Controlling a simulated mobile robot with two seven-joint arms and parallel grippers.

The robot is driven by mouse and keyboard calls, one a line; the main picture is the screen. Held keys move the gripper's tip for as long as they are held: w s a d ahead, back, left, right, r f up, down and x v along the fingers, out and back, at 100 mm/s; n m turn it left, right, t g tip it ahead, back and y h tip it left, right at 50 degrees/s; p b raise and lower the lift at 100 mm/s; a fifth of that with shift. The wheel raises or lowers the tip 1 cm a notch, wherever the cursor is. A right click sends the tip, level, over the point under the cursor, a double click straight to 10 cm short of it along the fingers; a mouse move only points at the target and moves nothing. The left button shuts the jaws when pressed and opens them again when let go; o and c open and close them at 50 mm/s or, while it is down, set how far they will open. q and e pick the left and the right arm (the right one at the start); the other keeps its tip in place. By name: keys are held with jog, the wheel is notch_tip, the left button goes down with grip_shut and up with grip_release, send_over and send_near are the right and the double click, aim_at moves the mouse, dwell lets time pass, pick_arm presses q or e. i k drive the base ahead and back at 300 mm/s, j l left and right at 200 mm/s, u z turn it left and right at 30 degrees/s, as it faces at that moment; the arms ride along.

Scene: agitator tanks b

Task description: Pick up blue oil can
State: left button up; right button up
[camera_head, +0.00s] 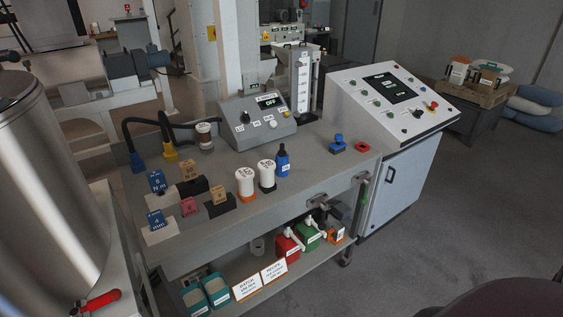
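A small blue bottle-shaped can (282,163) with a narrow dark tip and a pale label stands upright on the grey workbench (225,215). It is the thing that best fits the blue oil can. It stands just right of two white jars, one with an orange base (245,182) and one with a dark base (266,175). No gripper touches it. Neither of my grippers is in view.
A grey control box (257,122) stands behind the can, and a white console (390,100) is to its right. Labelled blocks (158,182) crowd the bench's left. A blue fitting (338,141) sits right of the can. A steel tank (45,180) stands at left.

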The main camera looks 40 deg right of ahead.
aim_at(282, 157)
jog(key=l+u, duration=0.25)
jog(key=l, duration=0.4)
jog(key=l+u, duration=0.3)
jog(key=l, duration=0.35)
jog(key=k+l+u, duration=0.25)
jog(key=l, duration=0.4)
jog(key=i, duration=0.1)
